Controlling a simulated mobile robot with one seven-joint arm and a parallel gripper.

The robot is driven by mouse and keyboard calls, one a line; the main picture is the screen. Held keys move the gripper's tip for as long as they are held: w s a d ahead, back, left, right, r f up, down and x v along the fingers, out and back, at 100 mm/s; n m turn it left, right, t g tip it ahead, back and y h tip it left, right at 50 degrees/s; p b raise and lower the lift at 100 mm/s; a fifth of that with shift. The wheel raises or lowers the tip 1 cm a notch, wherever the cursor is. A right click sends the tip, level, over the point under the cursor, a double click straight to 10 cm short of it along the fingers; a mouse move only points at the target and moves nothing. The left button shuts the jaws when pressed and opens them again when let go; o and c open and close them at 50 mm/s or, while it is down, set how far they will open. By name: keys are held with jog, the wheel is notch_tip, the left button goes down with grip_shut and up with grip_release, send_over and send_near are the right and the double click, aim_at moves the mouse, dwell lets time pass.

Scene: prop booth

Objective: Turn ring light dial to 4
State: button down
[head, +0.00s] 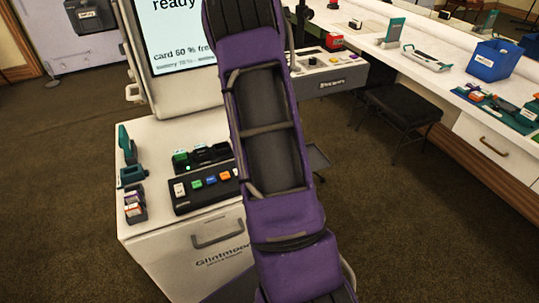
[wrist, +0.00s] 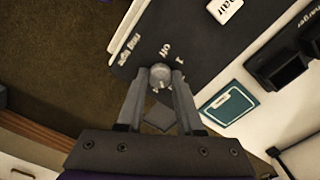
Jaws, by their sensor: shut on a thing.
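The ring light dial (wrist: 160,72) is a small round grey knob on a dark control panel (wrist: 185,35) in the wrist view. The printed words "ring light" and "off" and a "1" are beside it. My gripper (wrist: 161,80) is shut on the dial, with one finger on each side. The dial's pointer is too small to read, and other numbers are not visible. In the head view the panel (head: 183,209) lies on a white cabinet, with several coloured buttons. My purple arm hides the dial and gripper there.
A white button (wrist: 225,10), a black charger (wrist: 282,62) and a teal card (wrist: 228,106) are near the dial. In the head view a screen (head: 180,30) stands behind the panel, and teal holders (head: 131,176) stand at its left. A black stool (head: 400,108) is at the right.

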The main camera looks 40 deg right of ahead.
jog(key=m+p, duration=0.1)
jog(key=m, duration=0.5)
jog(key=shift+p, duration=0.4)
jog(key=shift+m, duration=0.3)
jog(key=c, duration=0.5)
grip_release()
jog(key=shift+c, duration=0.2)
notch_tip(320, 180, up, 17)
jog(key=p, duration=0.2)
jog(key=shift+r, duration=0.2)
